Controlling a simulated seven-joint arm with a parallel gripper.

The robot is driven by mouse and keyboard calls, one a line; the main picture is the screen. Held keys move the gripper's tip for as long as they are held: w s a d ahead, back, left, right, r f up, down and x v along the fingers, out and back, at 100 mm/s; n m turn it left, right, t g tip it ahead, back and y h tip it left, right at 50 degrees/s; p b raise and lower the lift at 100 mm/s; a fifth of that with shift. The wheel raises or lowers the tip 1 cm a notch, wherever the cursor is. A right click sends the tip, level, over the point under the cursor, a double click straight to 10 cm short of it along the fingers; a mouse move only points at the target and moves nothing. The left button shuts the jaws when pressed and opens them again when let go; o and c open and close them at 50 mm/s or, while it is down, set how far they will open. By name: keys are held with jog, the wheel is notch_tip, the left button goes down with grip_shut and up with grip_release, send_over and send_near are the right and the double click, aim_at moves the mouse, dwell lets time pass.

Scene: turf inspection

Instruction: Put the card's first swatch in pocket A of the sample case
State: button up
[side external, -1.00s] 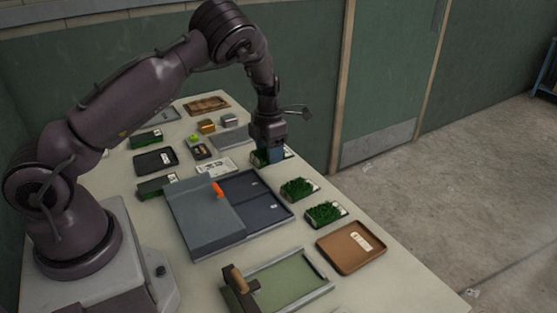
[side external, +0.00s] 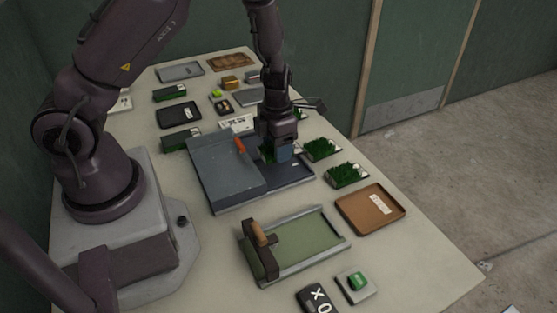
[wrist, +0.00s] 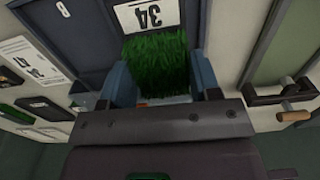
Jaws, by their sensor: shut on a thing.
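My gripper (side external: 276,154) is shut on a green turf swatch (wrist: 158,60) and holds it over the sample case (side external: 225,168). In the wrist view the swatch sits between the two blue-grey fingers (wrist: 160,82), with a white "34" label (wrist: 150,16) just beyond it. The case has a grey cover with an orange handle (side external: 240,145) over its left part and dark pockets (side external: 290,172) on its right. I cannot read the pocket letters. A white card (side external: 237,123) lies behind the case; a white printed card also shows in the wrist view (wrist: 36,64).
Turf swatches (side external: 321,149) (side external: 347,175) and a brown tray (side external: 371,209) lie right of the case. A green board with a wooden-handled lever (side external: 305,243) stands in front, near a green button (side external: 357,282). Several trays and small boxes fill the back.

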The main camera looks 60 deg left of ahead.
aim_at(277, 171)
jog(key=shift+f, duration=2.65)
jog(key=shift+f, duration=0.1)
jog(key=o, duration=0.6)
